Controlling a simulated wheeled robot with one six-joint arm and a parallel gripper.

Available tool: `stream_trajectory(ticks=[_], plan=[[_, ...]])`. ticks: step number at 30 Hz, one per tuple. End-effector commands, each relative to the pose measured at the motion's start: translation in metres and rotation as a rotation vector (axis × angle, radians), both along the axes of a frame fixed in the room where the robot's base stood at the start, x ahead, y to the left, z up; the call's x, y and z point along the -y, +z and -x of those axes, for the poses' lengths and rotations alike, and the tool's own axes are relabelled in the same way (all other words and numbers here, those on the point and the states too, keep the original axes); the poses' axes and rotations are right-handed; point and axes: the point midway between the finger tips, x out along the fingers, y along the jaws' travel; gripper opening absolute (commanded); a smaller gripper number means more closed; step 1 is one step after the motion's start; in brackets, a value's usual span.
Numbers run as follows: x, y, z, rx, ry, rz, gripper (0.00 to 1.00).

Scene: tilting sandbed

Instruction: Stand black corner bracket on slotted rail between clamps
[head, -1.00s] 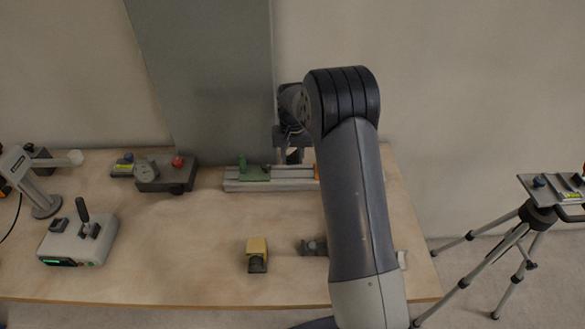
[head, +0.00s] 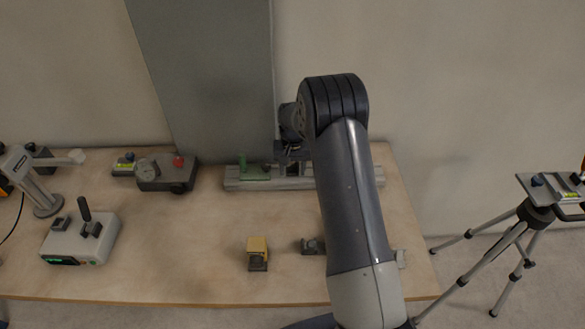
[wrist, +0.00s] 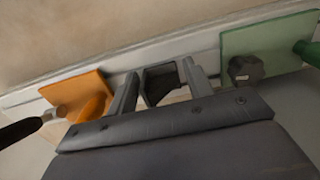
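The black corner bracket (wrist: 162,82) is between the two fingers of my gripper (wrist: 160,72) in the wrist view; the fingers look shut on it. It is at the slotted rail (wrist: 205,47), between the orange clamp (wrist: 78,92) on the left and the green clamp (wrist: 270,48) on the right. Whether its base touches the rail cannot be told. In the head view my gripper (head: 291,168) is low over the rail (head: 234,183), right of the green clamp (head: 252,172). My arm hides the orange clamp and the bracket is not clear there.
A dial gauge block (head: 165,174) stands left of the rail. A yellow-and-black block (head: 257,252) and a small dark fixture (head: 312,246) lie nearer the front. A white control box (head: 80,238) is at the left. The grey upright panel (head: 205,80) rises behind.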

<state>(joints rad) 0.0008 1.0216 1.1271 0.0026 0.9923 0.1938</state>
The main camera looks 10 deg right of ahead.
Motion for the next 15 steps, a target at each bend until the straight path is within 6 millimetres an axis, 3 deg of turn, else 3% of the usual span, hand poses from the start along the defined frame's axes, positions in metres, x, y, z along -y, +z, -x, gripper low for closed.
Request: stream_trajectory(ticks=[3,10,15], plan=[[0.000,0.000,0.000,0.000,0.000,0.000,0.58],[0.000,0.001,0.000,0.000,0.000,0.000,0.58],[0.000,0.013,-0.001,0.003,0.000,0.000,0.58]])
